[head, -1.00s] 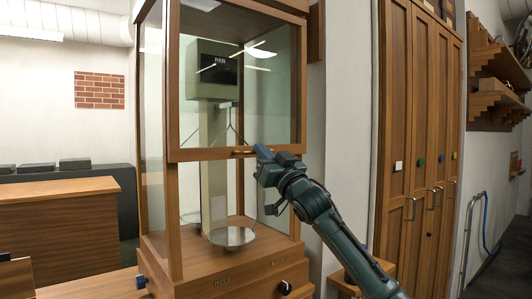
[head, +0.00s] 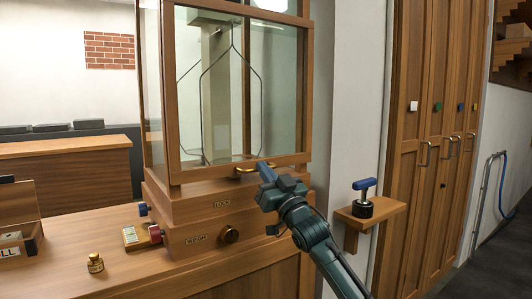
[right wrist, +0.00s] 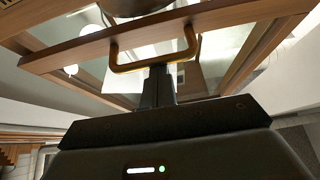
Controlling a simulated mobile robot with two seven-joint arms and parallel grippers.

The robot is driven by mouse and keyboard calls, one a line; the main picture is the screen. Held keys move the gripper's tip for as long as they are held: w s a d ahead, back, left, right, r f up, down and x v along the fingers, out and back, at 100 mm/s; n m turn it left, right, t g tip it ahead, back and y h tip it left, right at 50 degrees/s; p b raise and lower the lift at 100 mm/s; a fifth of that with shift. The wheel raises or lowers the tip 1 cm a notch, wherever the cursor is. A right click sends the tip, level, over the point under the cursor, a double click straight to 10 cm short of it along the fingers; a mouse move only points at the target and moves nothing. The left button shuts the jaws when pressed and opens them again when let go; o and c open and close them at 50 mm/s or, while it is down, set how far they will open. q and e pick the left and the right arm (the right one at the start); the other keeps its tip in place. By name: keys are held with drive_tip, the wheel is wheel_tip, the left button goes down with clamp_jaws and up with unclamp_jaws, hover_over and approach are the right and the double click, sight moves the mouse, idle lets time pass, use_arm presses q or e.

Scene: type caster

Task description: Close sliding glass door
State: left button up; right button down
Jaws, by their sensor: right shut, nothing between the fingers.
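The glass door (head: 235,95) is a wood-framed sash on the front of a wooden cabinet. Its bottom rail (head: 215,172) sits low, right by the cabinet base (head: 190,205); I cannot tell whether a thin gap remains. A brass handle (head: 245,170) is on that rail. My right gripper (head: 266,172) is shut with its tips at the handle's right end. In the right wrist view the shut fingers (right wrist: 159,82) are at the U-shaped brass handle (right wrist: 150,67), with nothing gripped. My left gripper is out of view.
A weight box (head: 140,235) and a brass weight (head: 95,262) stand on the counter at left. A small wall shelf (head: 372,212) holds a blue-handled item (head: 363,190) right of my arm. Wooden lockers (head: 425,120) stand at the right.

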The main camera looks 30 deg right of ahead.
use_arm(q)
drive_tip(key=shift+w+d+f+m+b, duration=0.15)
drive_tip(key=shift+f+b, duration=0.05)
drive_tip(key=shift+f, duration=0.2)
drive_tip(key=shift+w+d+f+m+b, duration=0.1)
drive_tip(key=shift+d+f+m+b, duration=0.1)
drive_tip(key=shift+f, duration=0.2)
use_arm(e)
drive_tip(key=shift+w+a+f, duration=0.1)
drive_tip(key=shift+f, duration=1.85)
wheel_tip(320, 180, up, 5)
drive_tip(key=p, duration=0.5)
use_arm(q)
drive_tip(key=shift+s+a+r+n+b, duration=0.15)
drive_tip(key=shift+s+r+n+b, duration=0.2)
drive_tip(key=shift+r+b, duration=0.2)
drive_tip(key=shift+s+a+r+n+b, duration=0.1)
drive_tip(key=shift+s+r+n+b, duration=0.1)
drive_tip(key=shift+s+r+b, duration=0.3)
use_arm(e)
drive_tip(key=v, duration=1.1)
